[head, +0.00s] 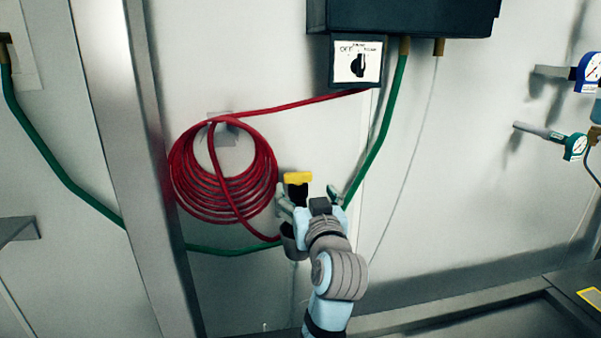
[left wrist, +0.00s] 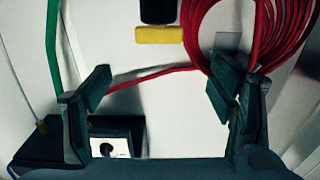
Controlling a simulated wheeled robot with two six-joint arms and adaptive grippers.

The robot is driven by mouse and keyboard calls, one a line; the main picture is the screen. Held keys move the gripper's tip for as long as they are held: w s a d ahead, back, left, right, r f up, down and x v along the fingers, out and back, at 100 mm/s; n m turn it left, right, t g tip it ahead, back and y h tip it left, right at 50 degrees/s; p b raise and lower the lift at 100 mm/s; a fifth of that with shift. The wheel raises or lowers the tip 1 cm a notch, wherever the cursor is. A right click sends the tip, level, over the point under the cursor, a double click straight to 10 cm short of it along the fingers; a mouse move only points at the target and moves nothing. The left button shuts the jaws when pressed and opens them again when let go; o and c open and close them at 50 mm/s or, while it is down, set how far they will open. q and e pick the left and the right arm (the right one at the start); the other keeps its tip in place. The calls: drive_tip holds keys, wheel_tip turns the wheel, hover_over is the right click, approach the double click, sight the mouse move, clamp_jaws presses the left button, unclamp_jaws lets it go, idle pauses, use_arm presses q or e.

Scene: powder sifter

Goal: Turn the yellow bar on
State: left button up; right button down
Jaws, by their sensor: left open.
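The yellow bar (head: 298,178) sits level on top of a dark fitting on the wall, just right of the coiled red hose. In the left wrist view the yellow bar (left wrist: 159,34) shows near the top, with the dark part above it. My left gripper (head: 308,192) is open and in front of the wall, close below and slightly right of the bar. In the left wrist view my left gripper (left wrist: 160,88) has its fingers spread wide with nothing between them, and the bar lies beyond the tips. The gripper partly hides the fitting. My right gripper is not in view.
A coiled red hose (head: 225,185) hangs beside the bar. A green hose (head: 388,130) runs behind my gripper. A switch box (head: 357,62) with a black knob is above, under a dark cabinet (head: 410,15). A metal post (head: 130,140) stands left. Gauges (head: 575,147) are far right.

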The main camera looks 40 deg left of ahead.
sight(299, 176)
use_arm(q)
drive_tip(key=x, duration=1)
drive_tip(key=shift+w+f, duration=0.25)
drive_tip(key=shift+w+a, duration=0.2)
drive_tip(key=shift+a, duration=0.2)
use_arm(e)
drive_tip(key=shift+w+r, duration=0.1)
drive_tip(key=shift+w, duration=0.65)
use_arm(q)
drive_tip(key=c, duration=1.2)
